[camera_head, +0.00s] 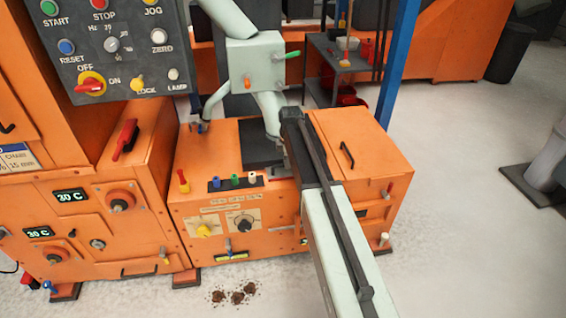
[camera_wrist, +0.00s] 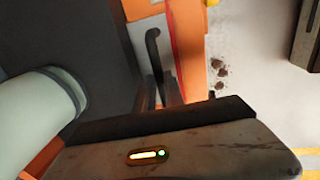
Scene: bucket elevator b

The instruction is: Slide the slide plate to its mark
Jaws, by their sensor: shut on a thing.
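The slide plate (camera_head: 258,150) looks like a dark, flat plate on top of the low orange machine housing (camera_head: 190,165), beside the pale spout. In the wrist view, the plate seems to be the large dark grey surface (camera_wrist: 85,40) at the left. A dark upright handle (camera_wrist: 152,48) stands at its edge. My gripper (camera_wrist: 160,92) is shut on this handle; its fingers are close around the lower part. In the head view, my arm hides most of the gripper and the plate's right side. I cannot make out the mark.
A pale pipe (camera_head: 270,112) comes down just behind the plate, and it also shows in the wrist view (camera_wrist: 35,108). A control panel (camera_head: 120,50) stands at the left. Small knobs and levers line the housing front. Brown crumbs (camera_head: 236,297) lie on the floor.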

